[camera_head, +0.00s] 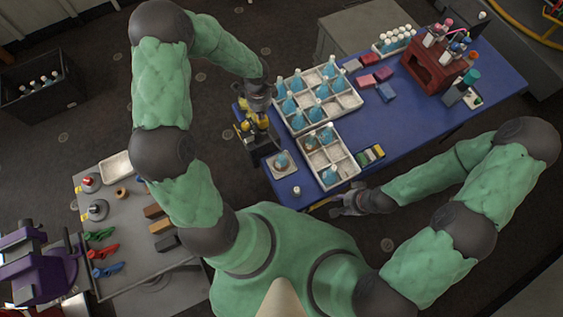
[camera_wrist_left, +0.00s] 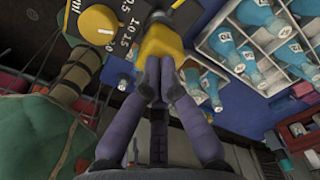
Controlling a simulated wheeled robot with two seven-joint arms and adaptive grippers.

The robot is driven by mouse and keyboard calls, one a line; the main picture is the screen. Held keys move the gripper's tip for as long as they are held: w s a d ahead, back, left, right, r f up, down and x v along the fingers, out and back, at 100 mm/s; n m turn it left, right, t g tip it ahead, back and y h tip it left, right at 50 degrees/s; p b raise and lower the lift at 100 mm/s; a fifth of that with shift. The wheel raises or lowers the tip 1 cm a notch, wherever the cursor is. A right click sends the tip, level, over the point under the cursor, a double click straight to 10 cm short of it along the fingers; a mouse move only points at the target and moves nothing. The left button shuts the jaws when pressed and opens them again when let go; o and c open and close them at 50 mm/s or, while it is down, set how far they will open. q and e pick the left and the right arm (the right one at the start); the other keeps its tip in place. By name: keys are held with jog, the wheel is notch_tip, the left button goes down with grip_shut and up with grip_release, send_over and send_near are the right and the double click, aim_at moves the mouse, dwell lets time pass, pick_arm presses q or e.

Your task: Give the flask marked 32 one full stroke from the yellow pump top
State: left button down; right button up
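My left gripper (camera_head: 260,103) is over the dark dispenser stand (camera_head: 262,146) at the table's left edge. In the left wrist view its fingers (camera_wrist_left: 153,80) are together, with a yellow pump top (camera_wrist_left: 168,46) just beyond the tips; I cannot tell whether they touch. A second yellow top (camera_wrist_left: 98,24) is beside it, next to dark plates with white numbers. A blue flask (camera_head: 282,160) stands on a pale square pad in front of the stand; its number is unreadable here. My right gripper (camera_head: 347,203) is by the table's front edge; its fingers are too small to judge.
White divided trays (camera_head: 335,157) of blue flasks stand right of the dispenser. Red and blue blocks (camera_head: 367,81) and a dark red rack (camera_head: 432,68) are farther right. A grey bench (camera_head: 140,250) with tools is at left.

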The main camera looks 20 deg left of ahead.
pick_arm(q)
jog(key=shift+f, duration=0.35)
jog(key=shift+r, duration=0.1)
notch_tip(320, 180, up, 11)
jog(key=p, duration=0.8)
jog(key=shift+f, duration=0.2)
dwell(0.5)
dwell(1.9)
